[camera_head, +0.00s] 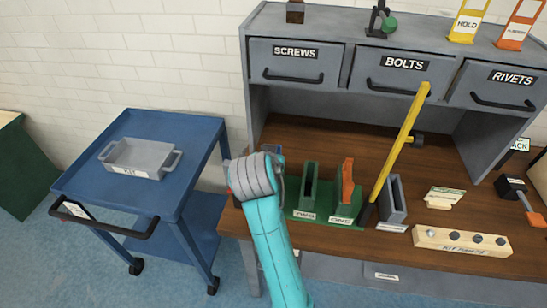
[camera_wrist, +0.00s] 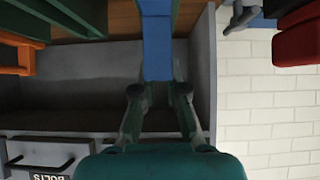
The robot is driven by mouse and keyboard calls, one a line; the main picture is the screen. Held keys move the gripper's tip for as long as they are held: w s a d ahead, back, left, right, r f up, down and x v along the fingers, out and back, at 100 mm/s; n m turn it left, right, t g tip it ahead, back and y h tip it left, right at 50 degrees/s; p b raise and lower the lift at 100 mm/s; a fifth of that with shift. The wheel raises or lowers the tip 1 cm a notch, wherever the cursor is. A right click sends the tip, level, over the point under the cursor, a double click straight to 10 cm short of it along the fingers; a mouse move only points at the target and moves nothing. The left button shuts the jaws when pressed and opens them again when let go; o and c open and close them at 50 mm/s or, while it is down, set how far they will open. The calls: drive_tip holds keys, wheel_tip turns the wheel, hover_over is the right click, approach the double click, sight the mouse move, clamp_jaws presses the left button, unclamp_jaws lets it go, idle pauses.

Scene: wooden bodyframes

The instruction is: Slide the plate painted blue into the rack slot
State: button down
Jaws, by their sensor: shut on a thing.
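My gripper (camera_wrist: 158,93) is shut on the blue plate (camera_wrist: 157,48), which extends away from the fingertips in the wrist view. In the head view my arm hides the plate and the fingertips. The green rack (camera_head: 323,218) stands on the bench just right of my wrist, with slots labelled TWO and ONE. Slot TWO (camera_head: 309,186) looks empty. An orange plate (camera_head: 346,182) stands in slot ONE. The rack's green walls (camera_wrist: 60,14) and the orange plate (camera_wrist: 16,56) also show at the upper left of the wrist view. The blue plate appears apart from them.
A yellow bar (camera_head: 402,140) leans up beside a grey holder (camera_head: 394,202), right of the rack. A wooden block with knobs (camera_head: 461,242) sits at the front right. The blue cart (camera_head: 80,182) with a grey tray (camera_head: 140,155) stands left. Drawers (camera_head: 295,65) overhang the bench.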

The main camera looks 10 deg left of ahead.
drive_tip(key=shift+f, duration=0.55)
drive_tip(key=c, duration=1.1)
unclamp_jaws()
drive_tip(key=shift+c, duration=0.2)
drive_tip(key=v, duration=1.2)
drive_tip(key=shift+f, duration=0.1)
